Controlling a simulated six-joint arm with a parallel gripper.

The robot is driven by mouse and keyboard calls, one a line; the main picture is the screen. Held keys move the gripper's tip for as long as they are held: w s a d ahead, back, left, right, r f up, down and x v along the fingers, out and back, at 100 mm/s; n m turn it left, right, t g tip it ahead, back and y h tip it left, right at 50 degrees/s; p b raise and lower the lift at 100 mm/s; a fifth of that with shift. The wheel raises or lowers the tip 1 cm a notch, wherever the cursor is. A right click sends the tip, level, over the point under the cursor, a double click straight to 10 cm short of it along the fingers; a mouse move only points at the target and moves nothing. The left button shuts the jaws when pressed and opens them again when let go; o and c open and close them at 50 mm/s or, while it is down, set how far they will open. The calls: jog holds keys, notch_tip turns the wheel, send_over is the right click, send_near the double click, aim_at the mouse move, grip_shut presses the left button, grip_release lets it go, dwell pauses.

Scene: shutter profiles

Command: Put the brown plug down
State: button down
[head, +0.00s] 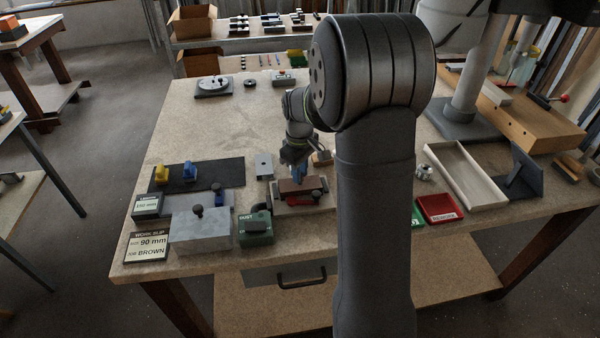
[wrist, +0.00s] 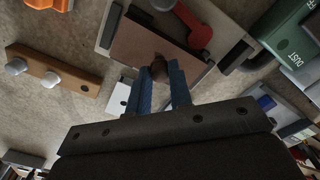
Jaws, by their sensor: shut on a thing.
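My gripper (wrist: 160,82) has two blue fingers, shut on the small brown plug (wrist: 158,70) at their tips. In the head view my gripper (head: 295,167) hangs above the fixture; the plug cannot be made out there. The fixture's grey plate (wrist: 108,28) bears a brown block (wrist: 135,42) and a red clamp handle (wrist: 196,32). The fingertips are at the block's near edge in the wrist view; I cannot tell whether the plug touches it. A yellow plug (head: 161,175) and a blue plug (head: 190,172) stand on the dark mat (head: 226,172) at left.
A grey block with a black knob (head: 200,230) and a green DUST box (head: 256,228) stand near the front edge. A work slip (head: 147,247) names 90 mm and brown. A red tray (head: 440,208) and a long pale tray (head: 465,175) lie at right. The back middle is mostly clear.

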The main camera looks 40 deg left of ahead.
jog(key=shift+f, duration=0.35)
jog(key=shift+f, duration=0.4)
jog(key=c, duration=1.3)
grip_release()
notch_tip(320, 180, up, 13)
jog(key=shift+f, duration=0.1)
